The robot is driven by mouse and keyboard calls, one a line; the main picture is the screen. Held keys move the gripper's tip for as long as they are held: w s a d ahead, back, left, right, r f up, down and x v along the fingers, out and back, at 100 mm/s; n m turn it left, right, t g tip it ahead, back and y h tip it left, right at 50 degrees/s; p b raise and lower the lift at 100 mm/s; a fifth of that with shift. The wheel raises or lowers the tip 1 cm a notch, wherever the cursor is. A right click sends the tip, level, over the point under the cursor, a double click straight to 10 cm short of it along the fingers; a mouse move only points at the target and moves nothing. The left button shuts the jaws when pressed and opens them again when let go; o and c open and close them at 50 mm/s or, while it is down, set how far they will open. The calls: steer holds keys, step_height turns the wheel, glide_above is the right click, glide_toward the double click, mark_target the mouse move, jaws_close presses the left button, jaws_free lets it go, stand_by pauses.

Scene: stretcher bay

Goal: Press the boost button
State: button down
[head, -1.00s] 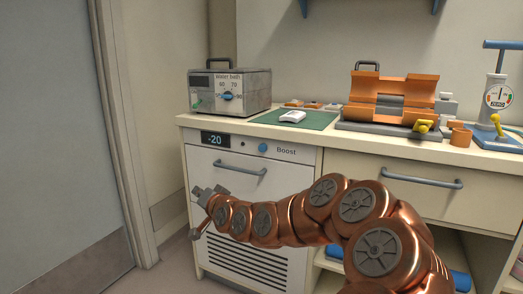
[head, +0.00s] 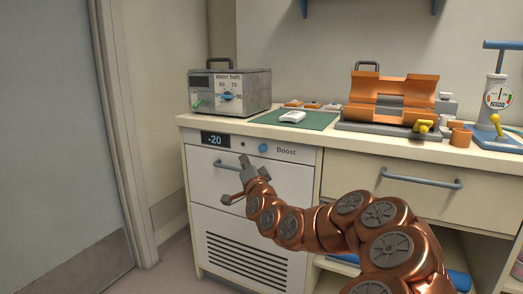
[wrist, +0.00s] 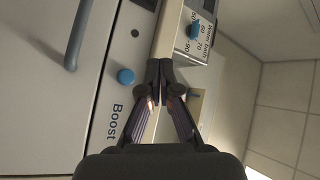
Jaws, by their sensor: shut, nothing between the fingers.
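The boost button (head: 263,148) is a round blue knob on the white front panel of the under-counter freezer (head: 240,225), left of the word "Boost". It also shows in the wrist view (wrist: 126,76), left of my fingertips. My gripper (head: 245,160) is in front of the freezer, a little below and left of the button in the head view. In the wrist view my gripper (wrist: 162,75) has its fingers together and holds nothing. I see no contact with the button.
A display (head: 215,139) reading -20 is left of the button. A drawer handle (head: 240,169) juts out below it. The water bath (head: 240,92) and a green mat (head: 318,119) are on the counter (head: 190,121) above. A grey door (head: 60,150) stands at left.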

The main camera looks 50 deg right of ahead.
mark_target(258, 148)
steer(key=shift+w+d+f, duration=0.1)
steer(key=shift+w+d, duration=0.3)
steer(key=shift+d, duration=0.9)
steer(key=shift+w+d+r, duration=0.1)
steer(key=shift+w+d, duration=0.3)
steer(key=shift+d, duration=0.95)
steer(key=shift+w+d+f, duration=0.1)
steer(key=shift+w+d, duration=0.3)
steer(key=shift+d, duration=0.9)
steer(key=shift+d+b, duration=0.15)
steer(key=shift+b, duration=0.2)
steer(key=shift+w+d, duration=0.1)
steer(key=shift+d, duration=0.15)
steer(key=shift+w+d, duration=0.25)
steer(key=shift+d, duration=0.55)
steer(key=shift+s+a+b, duration=0.2)
steer(key=shift+a+b, duration=0.2)
steer(key=shift+a, duration=0.2)
steer(key=shift+s+a+b, duration=0.2)
steer(key=shift+a+b, duration=0.2)
steer(key=shift+a, duration=0.2)
